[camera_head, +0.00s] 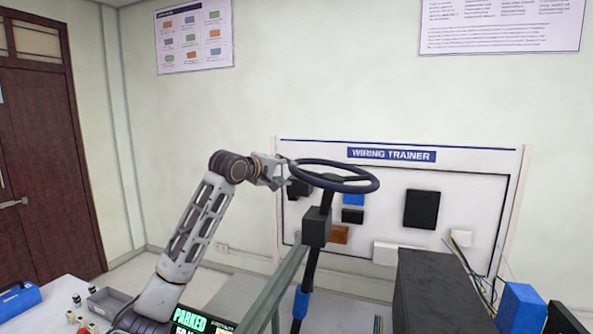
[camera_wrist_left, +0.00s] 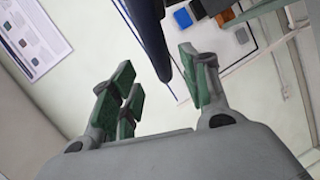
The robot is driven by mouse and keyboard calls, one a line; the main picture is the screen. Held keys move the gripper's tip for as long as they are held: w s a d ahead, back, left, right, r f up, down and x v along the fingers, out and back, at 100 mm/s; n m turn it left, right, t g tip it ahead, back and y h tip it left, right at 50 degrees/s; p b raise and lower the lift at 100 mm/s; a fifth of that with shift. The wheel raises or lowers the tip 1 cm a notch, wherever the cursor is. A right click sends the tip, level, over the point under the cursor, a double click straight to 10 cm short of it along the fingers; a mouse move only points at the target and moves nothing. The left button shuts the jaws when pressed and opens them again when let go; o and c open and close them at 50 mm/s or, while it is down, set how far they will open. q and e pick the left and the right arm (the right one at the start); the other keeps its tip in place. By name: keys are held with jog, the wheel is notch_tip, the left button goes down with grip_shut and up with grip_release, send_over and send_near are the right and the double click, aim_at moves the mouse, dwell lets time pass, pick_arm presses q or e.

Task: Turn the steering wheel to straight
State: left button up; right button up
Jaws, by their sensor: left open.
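The steering wheel (camera_head: 345,188) is a dark blue ring on a dark column, tilted so its rim looks like a flat ellipse in the head view. My left gripper (camera_head: 284,173) is at the wheel's left edge, its fingers close to the rim. In the left wrist view the gripper (camera_wrist_left: 162,85) is open, with green pads apart. A dark blue stretch of rim (camera_wrist_left: 148,38) shows in the gap between the fingers. I cannot tell whether it touches a pad. How far the wheel is turned is hard to tell. My right gripper is not in view.
A wiring trainer board (camera_head: 460,185) stands behind the wheel. A large dark box (camera_head: 435,290) is at the right front, with a blue block (camera_head: 521,307) beside it. A table (camera_head: 55,300) with small parts is at the left. A greenish bar (camera_head: 272,293) slants below the wheel.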

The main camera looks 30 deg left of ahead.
aim_at(294, 171)
pick_arm(q)
jog(key=p+x, duration=0.2)
jog(key=x, duration=0.3)
jog(key=shift+w, duration=0.4)
jog(key=shift+x, duration=0.75)
jog(key=shift+f, duration=0.1)
grip_shut()
